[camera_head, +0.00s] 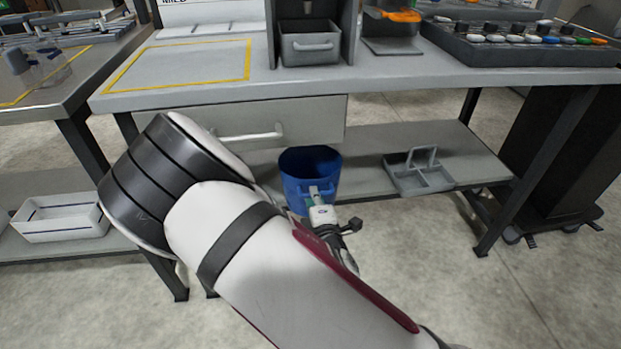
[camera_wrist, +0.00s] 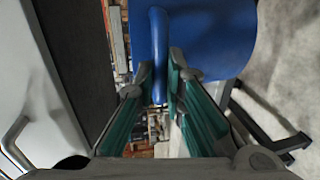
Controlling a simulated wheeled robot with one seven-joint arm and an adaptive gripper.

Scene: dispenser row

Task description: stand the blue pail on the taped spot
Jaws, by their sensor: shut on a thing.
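The blue pail (camera_head: 309,172) is upright with its open top up, in front of the workbench near the lower shelf. My gripper (camera_head: 324,194) is shut on the pail's handle at its near side. In the wrist view, the blue handle (camera_wrist: 158,45) sits between the green-padded fingers of my gripper (camera_wrist: 161,82), with the pail wall (camera_wrist: 215,45) beyond. The pail's base is partly hidden by my gripper, so I cannot tell what is under it. A yellow taped rectangle (camera_head: 185,64) marks a bare spot on the bench top at left.
A drawer (camera_head: 285,122) with a bar handle is under the bench top (camera_head: 350,78). A grey caddy (camera_head: 418,172) is on the lower shelf (camera_head: 460,145). A dispenser with a grey bin (camera_head: 310,45) stands right of the taped rectangle. Another bench (camera_head: 75,80) is at left.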

